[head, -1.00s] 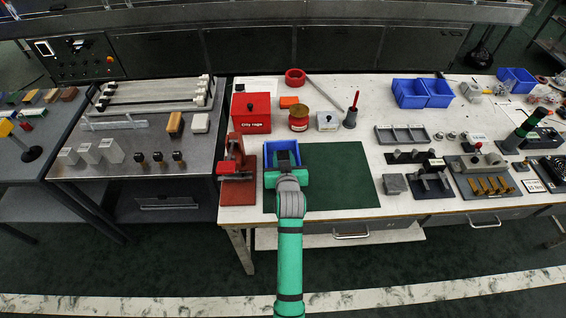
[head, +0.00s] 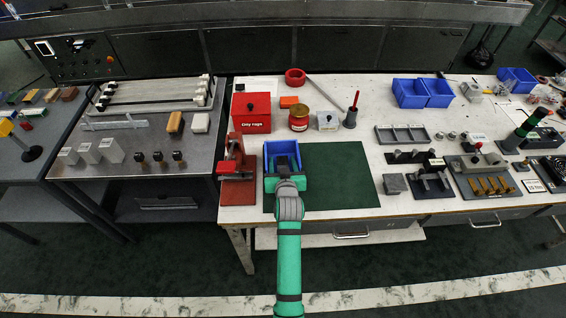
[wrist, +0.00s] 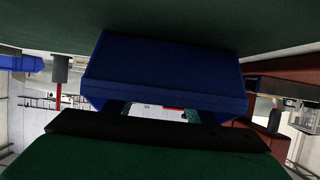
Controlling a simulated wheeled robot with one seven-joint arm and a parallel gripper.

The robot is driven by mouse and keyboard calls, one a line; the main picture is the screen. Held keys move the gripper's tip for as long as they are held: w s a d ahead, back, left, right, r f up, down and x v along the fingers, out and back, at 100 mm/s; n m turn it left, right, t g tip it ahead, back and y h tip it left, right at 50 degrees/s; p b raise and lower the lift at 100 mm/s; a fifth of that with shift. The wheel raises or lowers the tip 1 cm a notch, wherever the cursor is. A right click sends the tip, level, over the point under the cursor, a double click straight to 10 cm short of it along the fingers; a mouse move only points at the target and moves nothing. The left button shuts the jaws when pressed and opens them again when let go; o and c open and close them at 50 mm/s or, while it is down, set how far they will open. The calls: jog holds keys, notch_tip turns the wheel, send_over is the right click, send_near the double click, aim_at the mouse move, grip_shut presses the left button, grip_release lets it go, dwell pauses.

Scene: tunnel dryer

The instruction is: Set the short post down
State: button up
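My gripper (head: 285,166) is at the blue bin (head: 272,152) on the green mat's left part. In the wrist view, which is upside down, the blue bin (wrist: 165,75) fills the middle. Two finger parts show apart beyond its rim, with bright background between them. The fingertips are hidden by the bin wall. I cannot make out the short post in either view. Whether it is between the fingers or in the bin is hidden.
The green mat (head: 340,178) is bare to the right of the bin. A red vise-like fixture (head: 236,160) stands close on the left. Behind are a red box (head: 251,112), a round tin (head: 299,118) and a brush pot (head: 350,119). A grey block (head: 394,184) sits right of the mat.

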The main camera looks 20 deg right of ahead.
jog(key=shift+r, duration=0.1)
jog(key=shift+s+r, duration=0.1)
jog(key=shift+s, duration=0.05)
jog(key=v, duration=1.1)
jog(key=shift+s+a+r, duration=0.1)
jog(key=shift+s+a, duration=0.05)
jog(key=shift+s, duration=0.15)
jog(key=shift+s+a+f, duration=0.2)
jog(key=shift+s+f, duration=0.05)
jog(key=s+a+f+n+t+y, duration=0.1)
jog(key=s+a+f, duration=0.2)
jog(key=s+a, duration=0.35)
jog(key=s+a+f, duration=0.2)
jog(key=s+a, duration=0.1)
jog(key=s, duration=0.7)
jog(key=s+a+r+n+y, duration=0.1)
jog(key=s+a+r, duration=0.2)
jog(key=s, duration=0.6)
jog(key=s+a+r+t+y, duration=0.1)
jog(key=s+a+r, duration=0.3)
jog(key=s, duration=0.6)
jog(key=shift+n, duration=0.4)
jog(key=shift+a, duration=0.1)
